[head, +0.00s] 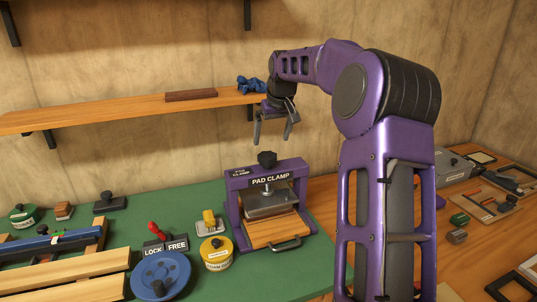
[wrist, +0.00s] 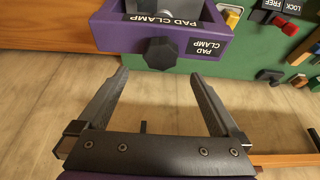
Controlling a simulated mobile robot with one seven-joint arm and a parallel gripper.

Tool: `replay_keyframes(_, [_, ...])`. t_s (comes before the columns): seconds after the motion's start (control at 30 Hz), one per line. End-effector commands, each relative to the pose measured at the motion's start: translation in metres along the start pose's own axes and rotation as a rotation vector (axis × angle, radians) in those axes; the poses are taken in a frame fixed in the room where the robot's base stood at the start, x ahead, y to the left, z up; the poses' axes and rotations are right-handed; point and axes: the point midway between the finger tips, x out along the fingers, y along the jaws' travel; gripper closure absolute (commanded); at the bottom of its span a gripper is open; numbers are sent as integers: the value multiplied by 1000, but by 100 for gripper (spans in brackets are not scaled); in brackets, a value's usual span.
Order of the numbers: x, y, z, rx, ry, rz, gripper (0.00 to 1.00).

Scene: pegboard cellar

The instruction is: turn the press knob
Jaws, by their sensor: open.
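The press is a purple frame labelled PAD CLAMP (head: 236,194) on the green mat, and it also shows upside down at the top of the wrist view (wrist: 190,28). Its black faceted knob (head: 267,158) stands on top of the frame. In the wrist view the knob (wrist: 161,53) lies just beyond and roughly between my fingertips. My gripper (head: 274,141) is open and empty, above the knob and apart from it. Both fingers also show in the wrist view (wrist: 160,88). A metal plate and a wooden drawer-like board with a handle (head: 278,232) sit inside and in front of the frame.
A wooden shelf (head: 120,111) holds a brown block (head: 191,95) and a blue crumpled thing (head: 250,84), close to my gripper. A yellow tin (head: 216,254), a blue wheel (head: 160,276) and a LOCK/FREE lever (head: 154,229) stand left of the press. The air above the knob is clear.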

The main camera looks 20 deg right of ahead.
Motion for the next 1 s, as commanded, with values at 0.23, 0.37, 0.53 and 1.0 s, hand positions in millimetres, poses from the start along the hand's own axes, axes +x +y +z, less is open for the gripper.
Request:
replay_keyframes(0.23, [51,-1,1,-2,-2,-3,0])
replay_keyframes(0.37, [67,-1,0,-2,-1,-2,0])
replay_keyframes(0.53, [76,-1,0,-1,1,-1,0])
replay_keyframes(1.0, [77,-1,0,-1,1,0,36])
